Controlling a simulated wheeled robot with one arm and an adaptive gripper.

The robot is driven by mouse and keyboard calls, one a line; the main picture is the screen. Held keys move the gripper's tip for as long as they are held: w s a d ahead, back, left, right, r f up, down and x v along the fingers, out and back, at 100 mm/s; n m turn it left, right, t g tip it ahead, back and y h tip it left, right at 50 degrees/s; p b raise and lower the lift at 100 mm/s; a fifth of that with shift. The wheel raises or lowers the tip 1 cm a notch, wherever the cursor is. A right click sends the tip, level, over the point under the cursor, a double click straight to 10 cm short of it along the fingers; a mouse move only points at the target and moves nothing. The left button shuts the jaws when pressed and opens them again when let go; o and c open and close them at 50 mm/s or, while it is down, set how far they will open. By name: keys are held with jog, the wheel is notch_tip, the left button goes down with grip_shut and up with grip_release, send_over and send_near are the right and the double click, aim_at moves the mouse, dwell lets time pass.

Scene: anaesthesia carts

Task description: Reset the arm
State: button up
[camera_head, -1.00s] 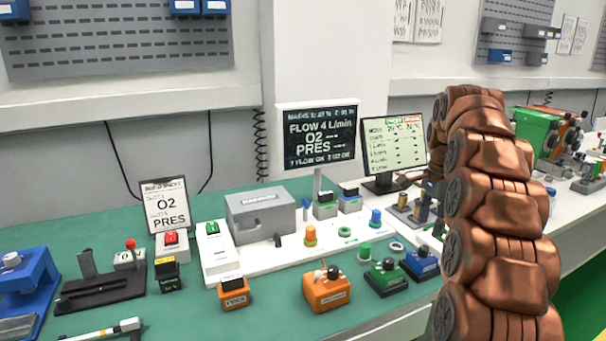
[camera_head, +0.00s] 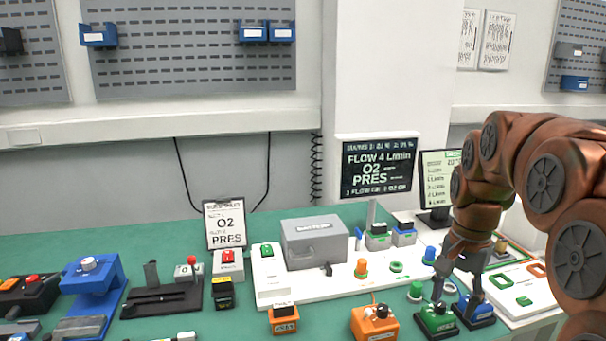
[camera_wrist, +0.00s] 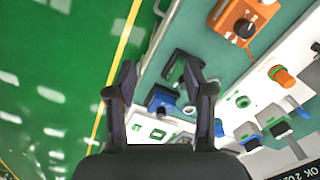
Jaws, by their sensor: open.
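My copper-coloured arm comes in from the right in the head view. My gripper (camera_head: 458,292) points down over the right part of the bench, by the green box (camera_head: 437,318) and the blue box (camera_head: 474,309). In the wrist view my gripper (camera_wrist: 158,85) has its two dark fingers spread wide with nothing between them. The blue box (camera_wrist: 162,98) shows beyond the gap between the fingers. I cannot tell from the head view whether the fingertips touch the boxes.
An orange box (camera_head: 374,324) with a black knob stands left of my gripper. A white board (camera_head: 330,282) carries a grey case (camera_head: 314,243) and coloured knobs. A black sign (camera_head: 378,168) and a screen (camera_head: 438,180) stand behind. Green floor (camera_wrist: 60,90) lies beyond the bench edge.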

jog(key=s+a+f+n+p, duration=0.1)
jog(key=s+a+n+p, duration=0.1)
jog(key=s, duration=0.6)
jog(key=s+a+f+n+p, duration=0.1)
jog(key=s+a+n, duration=0.3)
jog(key=s, duration=0.5)
jog(key=s+a+f+n+g+p, duration=0.1)
jog(key=s+a+f+n+p, duration=0.1)
jog(key=s, duration=0.6)
jog(key=shift+s+a+f+n+p, duration=0.35)
jog(key=shift+a+n, duration=0.3)
jog(key=shift+n, duration=0.15)
